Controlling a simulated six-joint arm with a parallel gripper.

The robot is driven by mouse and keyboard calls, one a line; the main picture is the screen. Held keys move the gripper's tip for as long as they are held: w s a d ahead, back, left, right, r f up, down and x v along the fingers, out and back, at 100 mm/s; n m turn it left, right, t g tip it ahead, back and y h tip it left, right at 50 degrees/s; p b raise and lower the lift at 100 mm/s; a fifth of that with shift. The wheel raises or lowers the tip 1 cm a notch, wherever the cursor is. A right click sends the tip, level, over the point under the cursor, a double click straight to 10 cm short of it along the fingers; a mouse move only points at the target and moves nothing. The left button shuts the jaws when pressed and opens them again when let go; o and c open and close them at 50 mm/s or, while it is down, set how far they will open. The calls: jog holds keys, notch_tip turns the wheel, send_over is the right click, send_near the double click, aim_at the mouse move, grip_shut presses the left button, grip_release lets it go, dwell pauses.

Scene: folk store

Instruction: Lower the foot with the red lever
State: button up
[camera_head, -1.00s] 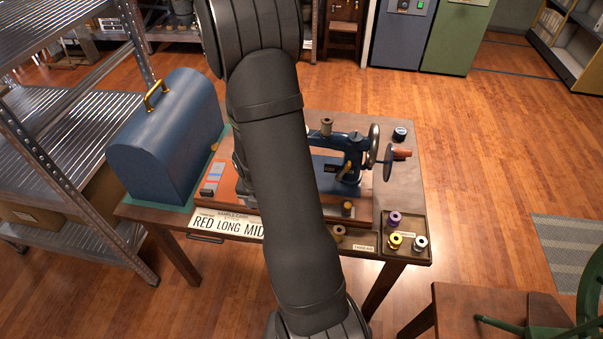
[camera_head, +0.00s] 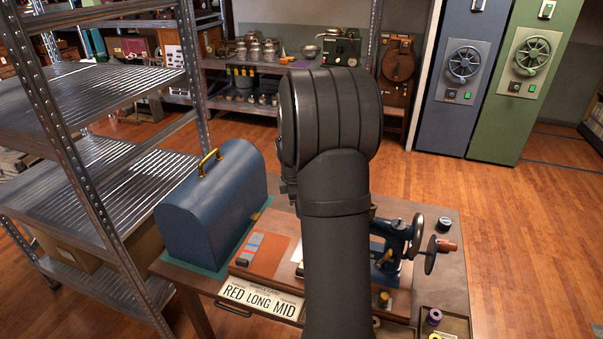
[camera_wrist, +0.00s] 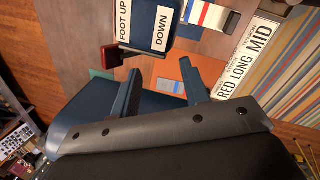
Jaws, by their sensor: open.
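The dark blue sewing machine (camera_head: 394,232) stands on a wooden table, partly hidden behind my arm in the head view. In the wrist view its dark blue head (camera_wrist: 150,28) carries labels reading "FOOT UP" and "DOWN". A dark red lever end (camera_wrist: 107,56) sticks out on a short bar below and left of these labels. My gripper (camera_wrist: 158,68) is open and empty, its two blue fingers pointing towards the machine. The red end appears left of the left finger in the wrist view, apart from it. The gripper is hidden in the head view, and the presser foot cannot be made out.
A blue domed case (camera_head: 212,207) with a brass handle stands left of the machine. A card (camera_head: 258,302) reads "RED LONG MID" at the table's front. A spool tray (camera_head: 455,325) is at the front right. Metal shelving (camera_head: 100,180) stands to the left.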

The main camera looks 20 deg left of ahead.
jog(key=w+r+m, duration=0.4)
jog(key=r+m, duration=0.1)
jog(key=r, duration=0.3)
jog(key=shift+w+a+f, duration=0.1)
jog(key=shift+w+f, duration=0.15)
jog(key=shift+f, duration=1.05)
jog(key=shift+w+a+f, duration=0.1)
jog(key=shift+w+f, duration=0.15)
jog(key=shift+f, duration=1.05)
jog(key=shift+w+a+f, duration=0.1)
jog(key=shift+w+f, duration=0.15)
jog(key=shift+f, duration=1.05)
jog(key=shift+f, duration=0.1)
jog(key=shift+f, duration=0.3)
jog(key=shift+r, duration=0.1)
jog(key=s, duration=0.7)
jog(key=shift+s+f, duration=0.35)
jog(key=shift+w+r, duration=0.1)
